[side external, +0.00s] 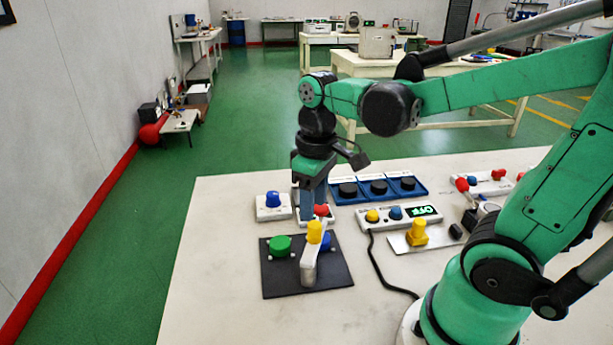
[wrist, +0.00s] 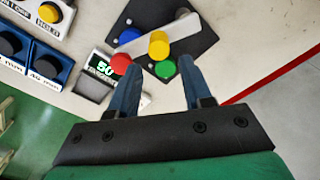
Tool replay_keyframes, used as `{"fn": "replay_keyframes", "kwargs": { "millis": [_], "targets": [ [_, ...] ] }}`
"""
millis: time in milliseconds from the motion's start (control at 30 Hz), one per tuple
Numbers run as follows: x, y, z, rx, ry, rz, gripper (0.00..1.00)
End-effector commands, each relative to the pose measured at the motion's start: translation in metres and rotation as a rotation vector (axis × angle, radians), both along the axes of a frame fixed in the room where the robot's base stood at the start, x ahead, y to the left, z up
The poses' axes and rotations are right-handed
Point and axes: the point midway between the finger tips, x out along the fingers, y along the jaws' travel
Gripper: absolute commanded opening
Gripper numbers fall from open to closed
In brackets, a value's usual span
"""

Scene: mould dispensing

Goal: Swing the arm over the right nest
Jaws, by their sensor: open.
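A green round piece (side external: 280,245) sits on the plate's left; a blue one (side external: 326,241) is partly hidden behind the arm on the right. In the wrist view the arm (wrist: 184,15) points between the blue piece (wrist: 130,35) and the green piece (wrist: 165,68). My gripper (side external: 308,214) is open and empty behind the plate; its fingers (wrist: 161,62) point toward the plate.
A white box with a blue knob (side external: 273,201), a blue tray with black discs (side external: 378,188) and a control box (side external: 398,217) stand close by. The table front left (side external: 215,300) is clear.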

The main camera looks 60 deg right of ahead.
Motion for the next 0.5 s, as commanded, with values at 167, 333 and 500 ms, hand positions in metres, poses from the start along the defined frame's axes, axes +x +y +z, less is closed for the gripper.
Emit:
{"fn": "replay_keyframes", "kwargs": {
  "millis": [167, 333, 500],
  "targets": [
    [0.000, -0.002, -0.009, 0.005, 0.034, 0.007, 0.44],
    [-0.001, -0.002, -0.028, 0.004, 0.032, 0.007, 0.44],
    [0.000, -0.002, -0.045, 0.004, 0.031, 0.007, 0.44]
  ]
}}
